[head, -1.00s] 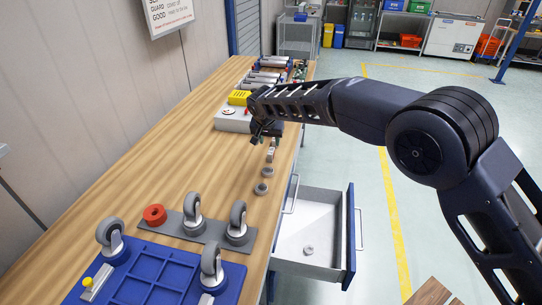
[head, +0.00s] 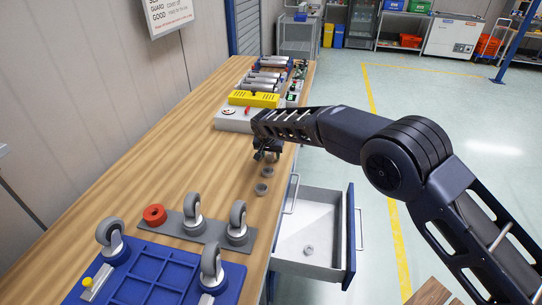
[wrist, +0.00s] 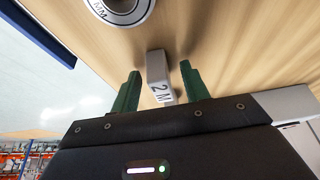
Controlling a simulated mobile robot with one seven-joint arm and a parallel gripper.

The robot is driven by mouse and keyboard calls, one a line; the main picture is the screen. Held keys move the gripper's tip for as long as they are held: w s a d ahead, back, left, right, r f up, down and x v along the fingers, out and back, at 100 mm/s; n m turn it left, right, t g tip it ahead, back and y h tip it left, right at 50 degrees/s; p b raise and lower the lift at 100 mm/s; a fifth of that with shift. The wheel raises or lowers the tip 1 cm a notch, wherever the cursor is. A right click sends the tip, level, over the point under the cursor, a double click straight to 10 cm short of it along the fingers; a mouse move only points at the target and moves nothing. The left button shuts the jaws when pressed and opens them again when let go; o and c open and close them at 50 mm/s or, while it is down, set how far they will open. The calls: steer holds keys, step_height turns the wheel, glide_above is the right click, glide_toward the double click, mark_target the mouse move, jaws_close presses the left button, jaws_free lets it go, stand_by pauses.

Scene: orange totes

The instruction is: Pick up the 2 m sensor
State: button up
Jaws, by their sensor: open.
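The 2 m sensor (wrist: 157,68) is a small pale grey block marked "2 M" on the wooden workbench (head: 172,142). In the wrist view it lies between the two green fingertips of my open gripper (wrist: 160,72), with a gap showing on both sides.
An open drawer (head: 311,228) holds another ring. A grey box with a yellow top (head: 253,99) stands behind my gripper.

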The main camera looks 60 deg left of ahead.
steer(key=shift+r, duration=0.1)
jaws_close()
